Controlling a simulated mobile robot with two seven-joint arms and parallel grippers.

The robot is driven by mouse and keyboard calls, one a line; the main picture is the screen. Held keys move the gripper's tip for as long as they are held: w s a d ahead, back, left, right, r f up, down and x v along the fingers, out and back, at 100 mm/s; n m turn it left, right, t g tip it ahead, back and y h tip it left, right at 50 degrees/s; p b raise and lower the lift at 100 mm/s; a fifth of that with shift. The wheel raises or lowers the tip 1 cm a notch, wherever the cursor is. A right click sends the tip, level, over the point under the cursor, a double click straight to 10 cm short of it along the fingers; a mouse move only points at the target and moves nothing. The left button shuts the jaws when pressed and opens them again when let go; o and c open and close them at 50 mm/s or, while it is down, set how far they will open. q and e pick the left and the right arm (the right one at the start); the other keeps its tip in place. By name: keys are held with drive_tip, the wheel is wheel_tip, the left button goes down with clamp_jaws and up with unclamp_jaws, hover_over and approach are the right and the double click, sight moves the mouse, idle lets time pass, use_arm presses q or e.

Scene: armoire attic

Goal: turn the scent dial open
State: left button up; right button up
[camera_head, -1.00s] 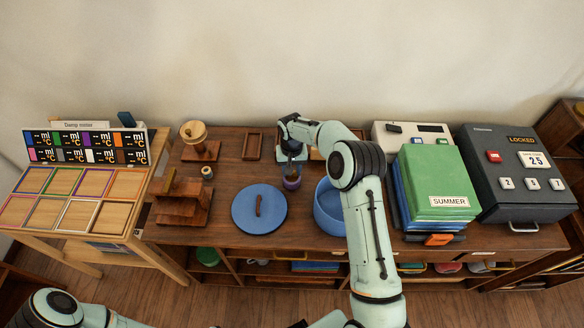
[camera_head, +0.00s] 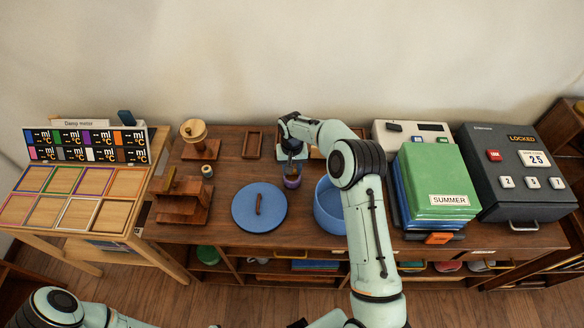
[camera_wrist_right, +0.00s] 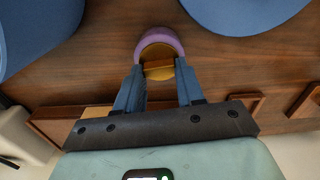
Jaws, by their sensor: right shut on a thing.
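The scent dial, a small purple round piece with a gold top and a raised bar across it, stands on the wooden table. It shows in the head view (camera_head: 292,183) and at the top centre of the right wrist view (camera_wrist_right: 159,44). My right gripper (camera_head: 291,168) reaches down over it, and its two blue fingers (camera_wrist_right: 160,78) are shut on it from either side. The fingers and wrist partly hide the dial in the head view. My left arm shows only at the lower left edge; its gripper is out of frame.
A blue round lid (camera_head: 259,215) lies left of the dial, and a blue round tub (camera_head: 328,213) stands close on its right, partly behind my arm. A stack of green and blue folders (camera_head: 437,172) and a dark locked box (camera_head: 505,205) stand further right.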

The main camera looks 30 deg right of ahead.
drive_tip(key=o, duration=1.1)
drive_tip(key=shift+c, duration=0.2)
wheel_tip(320, 180, up, 13)
drive_tip(key=shift+r+p, duration=0.2)
drive_tip(key=shift+p, duration=0.15)
